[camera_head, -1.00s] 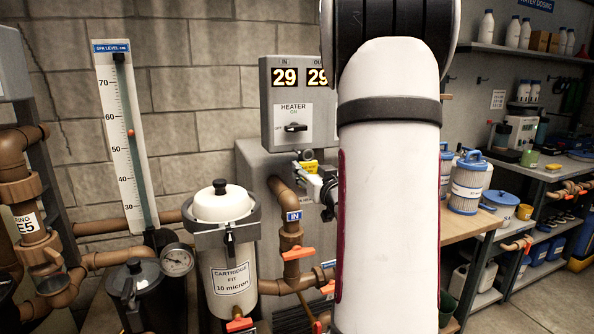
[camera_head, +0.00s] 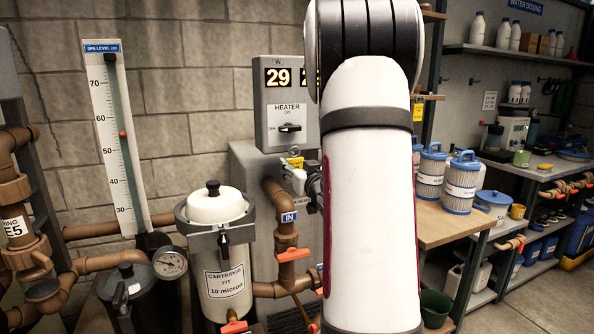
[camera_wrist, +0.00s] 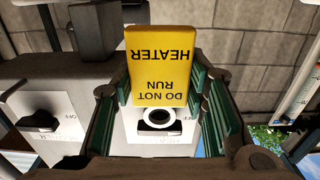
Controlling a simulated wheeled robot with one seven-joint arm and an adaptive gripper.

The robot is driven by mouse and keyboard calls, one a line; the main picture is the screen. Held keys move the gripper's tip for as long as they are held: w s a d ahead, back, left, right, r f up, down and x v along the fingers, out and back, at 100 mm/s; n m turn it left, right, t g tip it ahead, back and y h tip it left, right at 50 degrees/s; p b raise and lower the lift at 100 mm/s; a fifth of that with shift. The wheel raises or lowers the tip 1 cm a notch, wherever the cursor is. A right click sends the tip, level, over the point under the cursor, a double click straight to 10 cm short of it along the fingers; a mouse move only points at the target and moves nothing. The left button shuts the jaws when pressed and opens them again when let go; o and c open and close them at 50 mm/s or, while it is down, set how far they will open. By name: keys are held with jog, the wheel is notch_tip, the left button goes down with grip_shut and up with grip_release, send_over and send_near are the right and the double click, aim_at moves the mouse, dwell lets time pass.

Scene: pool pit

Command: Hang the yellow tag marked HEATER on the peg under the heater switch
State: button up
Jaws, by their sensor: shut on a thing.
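The yellow tag reads DO NOT RUN HEATER, upside down in the wrist view (camera_wrist: 161,65). My gripper (camera_wrist: 161,88) is shut on the tag, its green-padded fingers at the tag's two sides. A pale ring (camera_wrist: 157,116) shows at the tag's lower end in that view, before a white plate marked OFF. In the head view my gripper (camera_head: 298,177) and a bit of the tag (camera_head: 293,162) are just below the grey heater panel (camera_head: 262,120). The heater switch (camera_head: 290,128) has a black horizontal knob. I cannot make out the peg below it.
Brown pipes with an orange-handled valve (camera_head: 293,254) run below my gripper. A white-lidded cartridge housing (camera_head: 218,245) stands to the left. A wooden bench (camera_head: 448,228) with filter cartridges is to the right. Another yellow tag (camera_head: 418,111) hangs by the shelf.

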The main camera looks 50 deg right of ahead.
jog(key=shift+x, duration=1.4)
jog(key=shift+w+d+f+b, duration=0.25)
jog(key=shift+w+f+b, duration=0.35)
jog(key=shift+b, duration=0.1)
jog(key=o, duration=1.1)
jog(key=shift+o, duration=0.2)
jog(key=shift+s, duration=0.1)
jog(key=v, duration=1.2)
jog(key=shift+d, duration=0.1)
